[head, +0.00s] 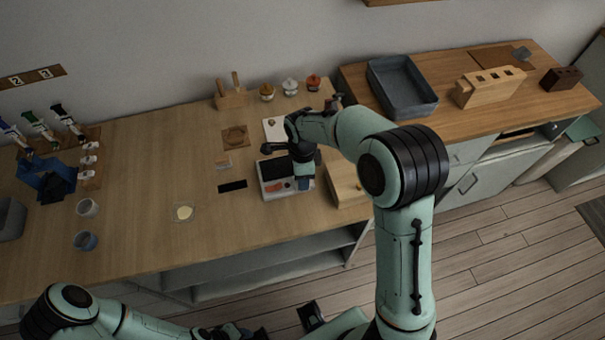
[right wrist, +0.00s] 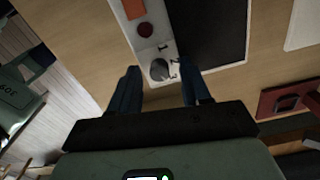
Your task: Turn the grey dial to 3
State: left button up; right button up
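The grey dial (right wrist: 160,69) sits at the end of a white device panel in the right wrist view, with small dark marks around it. The white device (head: 270,194) with a black plate stands near the counter's front edge in the head view. My right gripper (right wrist: 158,72) is open over this end of the device. Its two dark blue fingers appear on either side of the dial; I cannot tell whether they touch it. In the head view my right gripper (head: 303,183) hides the dial. My left gripper (head: 235,332) is low at the bottom edge, its fingers unclear.
A wooden box (head: 347,190) stands close on the right. The left-middle counter is mostly clear.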

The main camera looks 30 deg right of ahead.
jog(key=shift+r, duration=0.1)
pick_arm(q)
jog(key=shift+w+r+p, duration=0.25)
jog(key=shift+r+p, duration=0.2)
jog(key=shift+r, duration=0.05)
jog(key=shift+w+r+p, duration=0.25)
jog(key=shift+r+p, duration=0.15)
jog(key=shift+r, duration=0.1)
pick_arm(e)
notch_tip(320, 180, up, 13)
pick_arm(q)
jog(key=shift+s, duration=0.1)
pick_arm(e)
jog(key=shift+s, duration=0.1)
